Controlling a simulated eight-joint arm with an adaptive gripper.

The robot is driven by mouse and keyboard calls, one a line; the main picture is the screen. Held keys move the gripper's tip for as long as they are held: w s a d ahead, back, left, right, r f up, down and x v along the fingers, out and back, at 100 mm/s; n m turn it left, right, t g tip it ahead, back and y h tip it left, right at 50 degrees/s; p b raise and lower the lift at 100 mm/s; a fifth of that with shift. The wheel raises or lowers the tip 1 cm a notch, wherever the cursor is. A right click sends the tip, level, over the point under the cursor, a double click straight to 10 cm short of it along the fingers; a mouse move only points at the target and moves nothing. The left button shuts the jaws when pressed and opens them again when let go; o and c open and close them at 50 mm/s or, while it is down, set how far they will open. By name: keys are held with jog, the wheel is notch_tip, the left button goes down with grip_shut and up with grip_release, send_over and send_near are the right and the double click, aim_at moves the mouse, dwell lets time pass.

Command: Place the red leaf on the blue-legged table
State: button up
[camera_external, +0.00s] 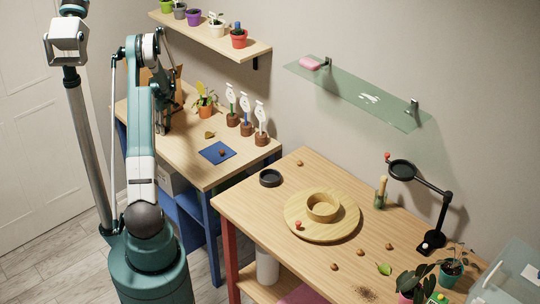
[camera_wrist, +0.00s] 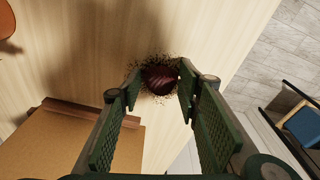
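The dark red leaf (camera_wrist: 159,79) lies on a patch of dark soil on a pale wooden tabletop (camera_wrist: 75,65) in the wrist view. My gripper (camera_wrist: 160,84) is open, with one fingertip on either side of the leaf and a gap showing between the fingers. Whether the fingertips touch the leaf I cannot tell. In the external view the blue-legged table (camera_external: 185,151) stands at the back, and my arm reaches over its left end. The leaf is hidden there behind my arm.
A cardboard box (camera_wrist: 52,145) stands close to my gripper. Tabletop things include a plant in an orange pot (camera_external: 205,111), a yellowish leaf (camera_external: 209,134), a blue mat (camera_external: 217,152) and several labelled stands. A shelf of pots (camera_external: 220,38) hangs above. A red-legged table (camera_external: 245,205) stands in front.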

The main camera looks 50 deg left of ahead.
aim_at(167, 129)
jog(key=shift+f, duration=0.2)
jog(key=o, duration=0.6)
jog(key=shift+r, duration=0.2)
notch_tip(167, 129, up, 12)
jog(key=d+p, duration=0.1)
jog(key=shift+w+d, duration=0.15)
jog(key=shift+d, duration=0.05)
dwell(0.6)
dwell(0.4)
